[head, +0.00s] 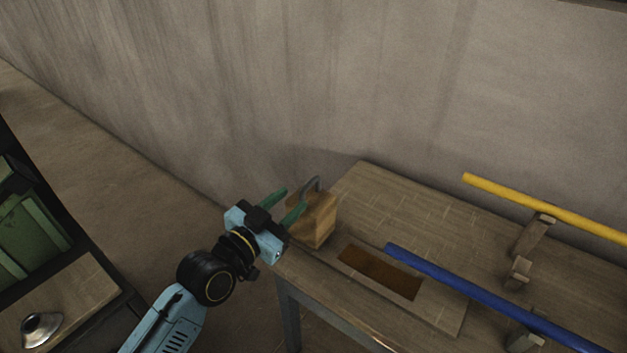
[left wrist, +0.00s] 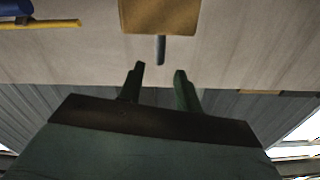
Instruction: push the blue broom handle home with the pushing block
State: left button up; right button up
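The pushing block (head: 314,221) is a wooden block with a grey handle (head: 312,183), at the left end of the table. In the left wrist view the block (left wrist: 160,15) is at the top, with its handle (left wrist: 160,50) pointing toward my gripper. My left gripper (head: 291,200) is open beside the block, its green fingers apart. In the left wrist view the handle is just beyond the fingertips (left wrist: 158,68), with nothing held between them. The blue broom handle (head: 470,290) lies along wooden supports, its near end beside the brown recess. My right gripper is out of view.
The table (head: 400,200) carries a flat board with a brown recess (head: 380,272). A yellow handle (head: 545,209) lies behind the blue one, near wooden supports (head: 533,234). A wall stands behind. At lower left is another surface with a metal cone-shaped object (head: 41,328).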

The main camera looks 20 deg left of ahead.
aim_at(313, 178)
pick_arm(q)
jog(key=x, duration=0.7)
jog(key=shift+w+d+b, duration=0.15)
jog(key=shift+w+b, duration=0.1)
jog(key=shift+b, duration=0.1)
jog(key=shift+w+d+f, duration=0.1)
jog(key=shift+w+d, duration=0.1)
jog(key=shift+w, duration=0.4)
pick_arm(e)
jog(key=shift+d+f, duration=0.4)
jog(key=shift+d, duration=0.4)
pick_arm(q)
jog(key=shift+c, duration=0.4)
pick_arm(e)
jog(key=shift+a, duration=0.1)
pick_arm(q)
grip_shut()
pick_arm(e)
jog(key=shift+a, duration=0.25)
